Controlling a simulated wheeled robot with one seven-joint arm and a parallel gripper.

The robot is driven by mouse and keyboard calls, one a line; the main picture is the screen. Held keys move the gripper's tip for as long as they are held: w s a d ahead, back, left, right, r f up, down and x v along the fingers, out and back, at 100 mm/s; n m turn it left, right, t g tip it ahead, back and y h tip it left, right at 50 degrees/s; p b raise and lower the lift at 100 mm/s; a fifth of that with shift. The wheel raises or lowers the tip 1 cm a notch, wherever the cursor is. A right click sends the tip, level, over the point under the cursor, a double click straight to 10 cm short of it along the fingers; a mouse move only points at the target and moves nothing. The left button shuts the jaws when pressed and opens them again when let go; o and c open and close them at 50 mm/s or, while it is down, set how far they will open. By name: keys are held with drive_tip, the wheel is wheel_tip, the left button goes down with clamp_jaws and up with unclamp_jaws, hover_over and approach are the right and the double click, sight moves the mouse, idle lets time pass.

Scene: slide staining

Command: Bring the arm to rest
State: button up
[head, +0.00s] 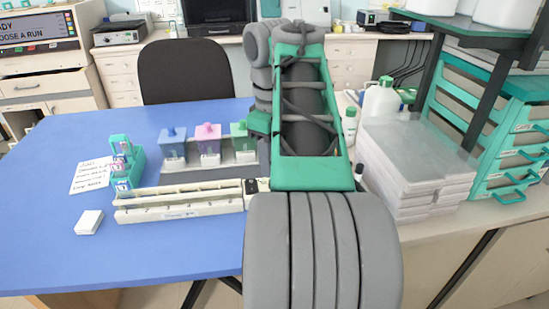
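My arm, grey and green with dark cables, rises from the bottom centre of the head view and reaches away over the right part of the blue table (200,255). Its far end bends at the top, near the back counter. My gripper's fingers do not show, so what they hold, if anything, is hidden. Three staining jars, blue (172,146), pink (208,142) and green (240,140), stand in a grey rack (210,172) left of my arm. My arm partly covers the area beside the green jar.
A cream slide rack (180,208), a green holder (122,165), a note (91,176) and a small white box (89,222) are on the table. Stacked clear-lidded boxes (420,150) and a white bottle (381,104) stand right of my arm. The table's front left is clear.

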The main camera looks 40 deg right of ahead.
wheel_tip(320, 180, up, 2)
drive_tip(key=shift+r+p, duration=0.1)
drive_tip(key=shift+p, duration=0.35)
